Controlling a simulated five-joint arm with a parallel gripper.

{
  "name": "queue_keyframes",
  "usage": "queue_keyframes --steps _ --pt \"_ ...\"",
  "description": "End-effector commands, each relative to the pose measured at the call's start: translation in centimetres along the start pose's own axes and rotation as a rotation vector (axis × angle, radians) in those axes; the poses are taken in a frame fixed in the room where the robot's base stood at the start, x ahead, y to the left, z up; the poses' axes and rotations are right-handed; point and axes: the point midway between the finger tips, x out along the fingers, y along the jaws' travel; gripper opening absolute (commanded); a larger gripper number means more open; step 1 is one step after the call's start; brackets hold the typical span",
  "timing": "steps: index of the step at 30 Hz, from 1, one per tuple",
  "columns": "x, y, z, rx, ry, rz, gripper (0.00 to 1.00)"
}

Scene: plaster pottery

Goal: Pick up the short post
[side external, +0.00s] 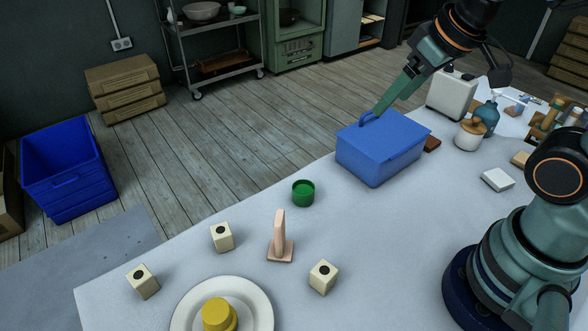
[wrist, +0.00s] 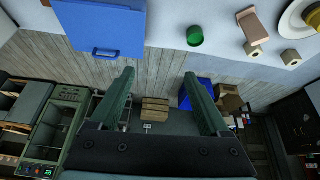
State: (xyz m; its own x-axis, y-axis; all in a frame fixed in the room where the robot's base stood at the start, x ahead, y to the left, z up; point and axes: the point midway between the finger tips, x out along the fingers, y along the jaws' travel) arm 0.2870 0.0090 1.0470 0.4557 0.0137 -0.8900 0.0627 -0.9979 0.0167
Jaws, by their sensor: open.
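The short post (side external: 279,236) is a pale pink upright piece on a square base, standing on the table near the middle. In the wrist view it shows at the upper right (wrist: 253,29), well away from my fingers. My gripper (side external: 382,108) is at the far side of the table, by the handle end of the closed blue box, away from the post. In the wrist view the two green fingers (wrist: 160,76) are spread apart with nothing between them. Whether the fingers touch the box I cannot tell.
The blue box (side external: 384,148) stands between my gripper and the post. A green cup (side external: 303,193), cream blocks with dark spots (side external: 323,277), and a white plate (side external: 258,305) with a yellow piece (side external: 218,314) surround the post. The table's far edge is close behind.

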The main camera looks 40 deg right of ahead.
Motion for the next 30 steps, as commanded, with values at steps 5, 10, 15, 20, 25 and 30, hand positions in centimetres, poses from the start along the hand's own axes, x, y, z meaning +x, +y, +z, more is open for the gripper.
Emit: queue_keyframes --steps 5,10,15,20,25,30 --pt "2.4 -5.6 0.7 -0.384 -0.109 -0.093 0.80" --pt "5.0 -12.8 3.4 -0.906 -0.221 -0.219 0.80" --pt "6.7 -18.3 7.2 -1.349 -0.299 -0.331 0.80" --pt "7.5 -20.9 9.8 -1.588 -0.333 -0.394 0.80" --pt "8.3 -21.5 11.0 -1.659 -0.345 -0.414 0.80" --pt "10.8 -21.4 12.2 -1.656 -0.348 -0.414 0.80"
